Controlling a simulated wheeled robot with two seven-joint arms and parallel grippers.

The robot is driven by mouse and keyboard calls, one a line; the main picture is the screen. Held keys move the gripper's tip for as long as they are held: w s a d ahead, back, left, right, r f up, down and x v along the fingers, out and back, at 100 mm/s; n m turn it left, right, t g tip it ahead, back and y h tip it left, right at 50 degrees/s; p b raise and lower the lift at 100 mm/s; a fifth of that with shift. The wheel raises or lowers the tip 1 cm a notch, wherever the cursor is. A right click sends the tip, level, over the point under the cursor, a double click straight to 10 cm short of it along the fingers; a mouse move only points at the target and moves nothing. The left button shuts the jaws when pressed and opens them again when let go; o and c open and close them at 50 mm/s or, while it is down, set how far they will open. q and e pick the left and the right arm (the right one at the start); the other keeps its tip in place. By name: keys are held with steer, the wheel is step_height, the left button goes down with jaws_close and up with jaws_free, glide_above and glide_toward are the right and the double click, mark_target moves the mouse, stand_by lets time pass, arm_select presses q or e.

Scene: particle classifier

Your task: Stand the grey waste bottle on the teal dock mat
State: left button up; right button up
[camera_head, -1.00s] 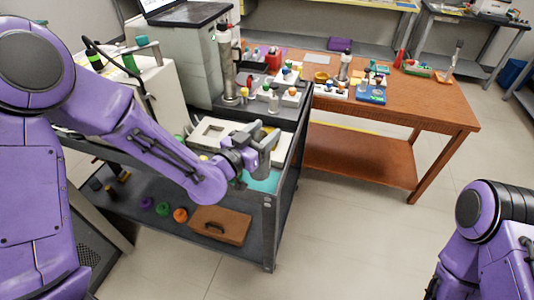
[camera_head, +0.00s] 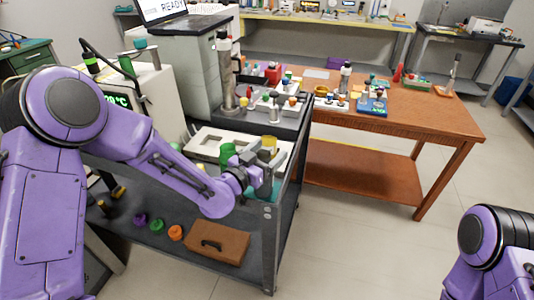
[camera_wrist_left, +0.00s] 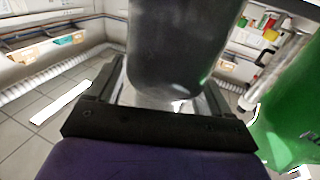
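The grey waste bottle (camera_wrist_left: 180,50) fills the upper middle of the left wrist view, between the fingers of my left gripper. In the head view my left gripper (camera_head: 264,178) is at the front right corner of the cart, shut on the bottle. The bottle appears roughly upright there, but the gripper makes its outline hard to separate. The teal dock mat (camera_head: 277,190) shows only as a small strip beside and below the gripper. I cannot tell whether the bottle's base touches the mat. My right gripper is out of view; only its arm shows at bottom right.
A green container (camera_head: 228,152) stands just left of the gripper, and it is close on the right in the left wrist view (camera_wrist_left: 285,115). A yellow-topped item (camera_head: 268,143) is behind. A white tray (camera_head: 205,140) lies on the cart. A brown case (camera_head: 218,243) rests on the lower shelf.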

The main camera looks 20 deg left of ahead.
arm_select(q)
steer(key=shift+r, duration=0.15)
steer(key=b+v, duration=0.2)
steer(key=v, duration=1)
steer(key=shift+b, duration=0.4)
